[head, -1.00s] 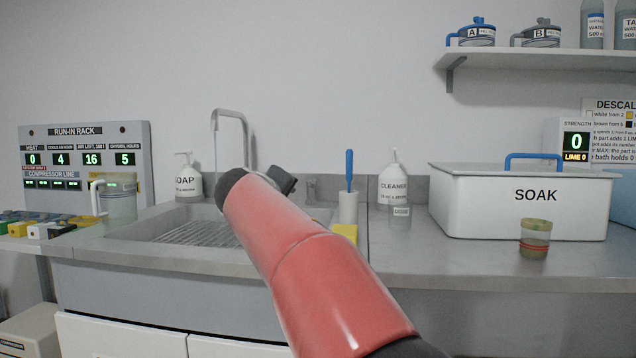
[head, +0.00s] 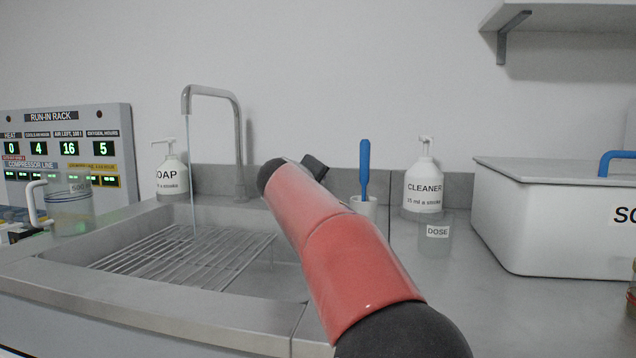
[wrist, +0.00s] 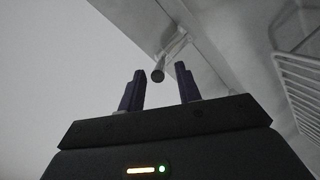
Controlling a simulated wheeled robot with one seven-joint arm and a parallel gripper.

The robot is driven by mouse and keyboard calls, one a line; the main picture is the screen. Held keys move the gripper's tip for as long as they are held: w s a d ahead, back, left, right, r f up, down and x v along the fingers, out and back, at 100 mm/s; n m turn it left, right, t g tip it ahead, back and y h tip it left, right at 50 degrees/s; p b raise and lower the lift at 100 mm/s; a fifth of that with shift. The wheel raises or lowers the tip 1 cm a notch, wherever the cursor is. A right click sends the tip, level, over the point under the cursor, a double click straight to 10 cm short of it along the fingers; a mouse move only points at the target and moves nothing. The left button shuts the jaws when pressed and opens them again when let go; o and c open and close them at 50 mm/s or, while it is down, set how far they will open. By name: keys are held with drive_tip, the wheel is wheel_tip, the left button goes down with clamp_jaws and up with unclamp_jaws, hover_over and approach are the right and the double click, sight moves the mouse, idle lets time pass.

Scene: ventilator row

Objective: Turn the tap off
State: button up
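The grey tap (head: 238,140) arches over the sink in the head view, and a thin stream of water (head: 191,175) falls from its spout. In the wrist view my gripper (wrist: 158,84) is open, with two dark fingers apart and nothing held. A small metal handle-like part with a round dark end (wrist: 158,75) shows beyond and between the fingertips; it looks like the tap's handle. I cannot tell whether the fingers touch it. In the head view my red arm hides the fingers and the handle.
The sink (head: 150,318) holds a wire rack (head: 185,262). A soap bottle (head: 171,178) stands left of the tap. A blue-handled brush (head: 365,170), a cleaner bottle (head: 422,185) and a dose cup (head: 437,236) stand right of my arm. A white soak bath (head: 550,225) is farther right.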

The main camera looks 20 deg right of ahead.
drive_tip(key=shift+x, duration=1.6)
drive_tip(key=shift+c, duration=0.4)
clamp_jaws()
